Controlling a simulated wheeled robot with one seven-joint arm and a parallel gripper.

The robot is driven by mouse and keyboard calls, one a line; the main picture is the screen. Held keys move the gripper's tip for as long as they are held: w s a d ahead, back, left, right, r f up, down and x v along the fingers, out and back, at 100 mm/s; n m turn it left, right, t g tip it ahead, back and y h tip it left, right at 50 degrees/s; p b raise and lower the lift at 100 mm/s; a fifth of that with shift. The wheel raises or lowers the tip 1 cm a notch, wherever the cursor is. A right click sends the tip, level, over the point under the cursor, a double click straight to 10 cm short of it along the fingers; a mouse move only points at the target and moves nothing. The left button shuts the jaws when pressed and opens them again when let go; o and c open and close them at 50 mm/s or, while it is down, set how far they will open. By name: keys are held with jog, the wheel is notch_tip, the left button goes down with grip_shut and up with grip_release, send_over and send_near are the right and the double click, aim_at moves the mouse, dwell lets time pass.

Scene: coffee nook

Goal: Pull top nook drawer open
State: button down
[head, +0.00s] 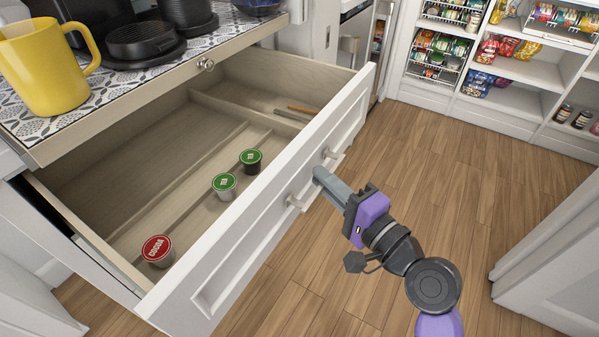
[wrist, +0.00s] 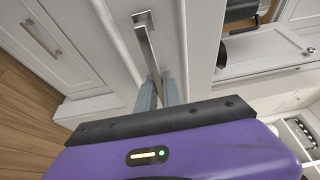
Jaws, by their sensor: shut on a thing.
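The top nook drawer (head: 272,220) stands pulled well out from under the patterned counter, its white panelled front facing my arm. Its bar handle (head: 300,199) is on the middle of the front. My gripper (head: 322,176) is at the handle, its grey fingers shut on the bar. In the wrist view the metal handle (wrist: 147,50) runs down between the fingers (wrist: 160,92) of my gripper. The finger tips partly hide the handle in the head view.
Inside the drawer lie a red-lidded cocoa pod (head: 157,251), two green-lidded pods (head: 224,186) and a thin brown stick (head: 302,109). A yellow mug (head: 42,68) stands near the counter edge. Pantry shelves (head: 510,75) stand at the back right. The wooden floor (head: 450,160) is clear.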

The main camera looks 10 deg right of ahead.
jog(key=shift+s+d+f, duration=0.1)
jog(key=shift+s+d, duration=0.7)
jog(key=shift+d, duration=0.2)
jog(key=c, duration=1.5)
grip_release()
jog(key=v, duration=0.7)
jog(key=shift+s+d, duration=0.2)
jog(key=shift+s, duration=0.1)
